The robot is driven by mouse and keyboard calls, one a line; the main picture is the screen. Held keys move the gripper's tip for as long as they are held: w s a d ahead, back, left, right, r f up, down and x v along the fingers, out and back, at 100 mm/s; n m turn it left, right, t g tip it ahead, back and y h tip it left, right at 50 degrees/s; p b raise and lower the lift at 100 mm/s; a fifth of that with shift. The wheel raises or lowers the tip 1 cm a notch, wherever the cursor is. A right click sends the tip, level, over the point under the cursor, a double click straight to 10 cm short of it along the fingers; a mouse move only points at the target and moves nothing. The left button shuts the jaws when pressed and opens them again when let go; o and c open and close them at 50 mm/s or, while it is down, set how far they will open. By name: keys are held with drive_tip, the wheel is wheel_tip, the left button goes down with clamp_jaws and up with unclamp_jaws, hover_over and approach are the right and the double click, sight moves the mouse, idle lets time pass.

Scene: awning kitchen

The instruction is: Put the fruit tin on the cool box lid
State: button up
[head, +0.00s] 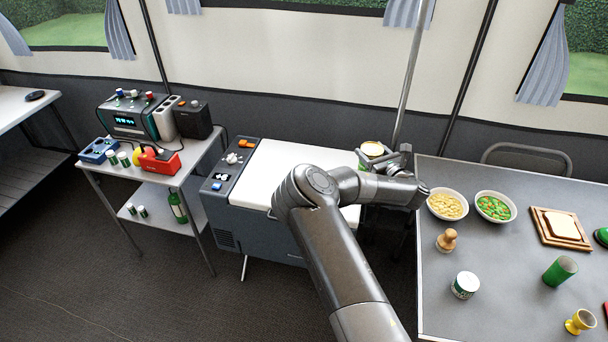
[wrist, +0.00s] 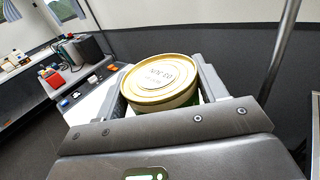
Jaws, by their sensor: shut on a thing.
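My gripper (head: 384,157) is shut on a tin, taken as the fruit tin (head: 372,149), at the right end of the cool box. In the wrist view the tin (wrist: 160,78) sits between the two fingers (wrist: 163,88). The lid also shows in the wrist view (wrist: 92,104), left of the tin.
A control panel (head: 228,170) lies along the cool box's left side. A metal pole (head: 409,85) rises behind my gripper. A side table with devices stands left.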

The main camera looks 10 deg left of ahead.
drive_tip(key=a+n+g+y, duration=0.1)
drive_tip(key=a, duration=0.6)
drive_tip(key=shift+w+a+f, duration=0.3)
drive_tip(key=shift+a+f, duration=1.4)
drive_tip(key=shift+a, duration=0.2)
drive_tip(key=shift+w+a+f, duration=0.3)
drive_tip(key=shift+a+f, duration=1.35)
drive_tip(key=shift+a, duration=0.2)
drive_tip(key=shift+w+a+f, duration=0.3)
drive_tip(key=shift+a+f, duration=1.4)
drive_tip(key=shift+a, duration=0.2)
drive_tip(key=o, duration=1.3)
drive_tip(key=shift+f, duration=0.2)
